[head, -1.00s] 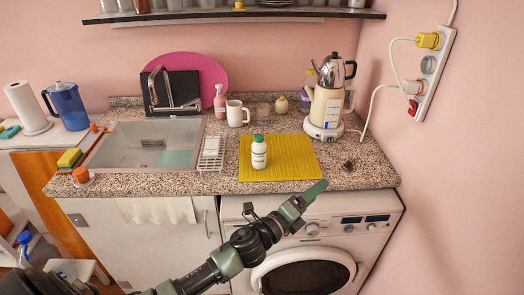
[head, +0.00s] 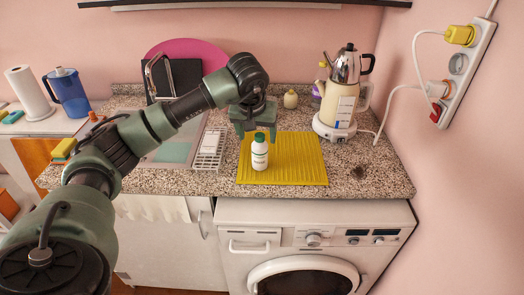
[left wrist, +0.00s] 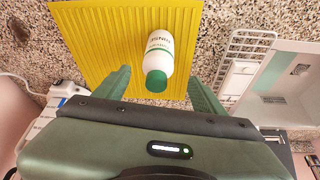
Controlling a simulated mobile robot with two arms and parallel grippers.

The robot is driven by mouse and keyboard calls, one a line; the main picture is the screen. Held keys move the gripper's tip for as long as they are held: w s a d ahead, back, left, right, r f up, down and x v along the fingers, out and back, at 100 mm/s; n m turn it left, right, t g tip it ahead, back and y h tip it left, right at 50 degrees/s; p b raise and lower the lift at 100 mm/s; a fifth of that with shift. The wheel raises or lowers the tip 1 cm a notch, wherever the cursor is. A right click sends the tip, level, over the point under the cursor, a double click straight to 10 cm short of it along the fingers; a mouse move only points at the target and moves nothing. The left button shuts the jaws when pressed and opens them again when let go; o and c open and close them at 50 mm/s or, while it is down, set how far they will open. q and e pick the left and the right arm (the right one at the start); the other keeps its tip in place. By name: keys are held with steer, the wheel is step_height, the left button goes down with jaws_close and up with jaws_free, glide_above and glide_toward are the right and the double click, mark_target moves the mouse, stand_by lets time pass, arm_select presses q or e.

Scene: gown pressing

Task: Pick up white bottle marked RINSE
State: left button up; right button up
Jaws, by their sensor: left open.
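The white bottle (head: 259,156) with a green cap stands upright on the yellow ribbed mat (head: 300,160). In the left wrist view the bottle (left wrist: 160,45) shows dark lettering on its label, and its green cap points toward my gripper. My left gripper (head: 256,132) is above the bottle, fingers pointing down, open and empty. In the left wrist view its two green fingers (left wrist: 160,88) are spread on either side of the bottle's cap end. I cannot tell how far above the cap they are. My right gripper is not in view.
A drying rack (head: 209,147) and the sink (head: 165,153) lie left of the mat. A kettle on a white base (head: 335,130) stands right of it. A small jar (head: 291,98) stands behind. The mat's right part is clear.

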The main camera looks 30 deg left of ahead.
mark_target(260, 148)
arm_select(q)
steer(key=p+x, duration=0.1)
steer(key=x, duration=0.2)
steer(key=p+x, duration=0.1)
steer(key=x, duration=0.2)
steer(key=shift+d+f, duration=0.15)
steer(key=shift+f, duration=0.3)
steer(key=shift+w+f, duration=0.25)
steer(key=shift+f, duration=0.35)
steer(key=shift+r, duration=0.15)
jaws_close()
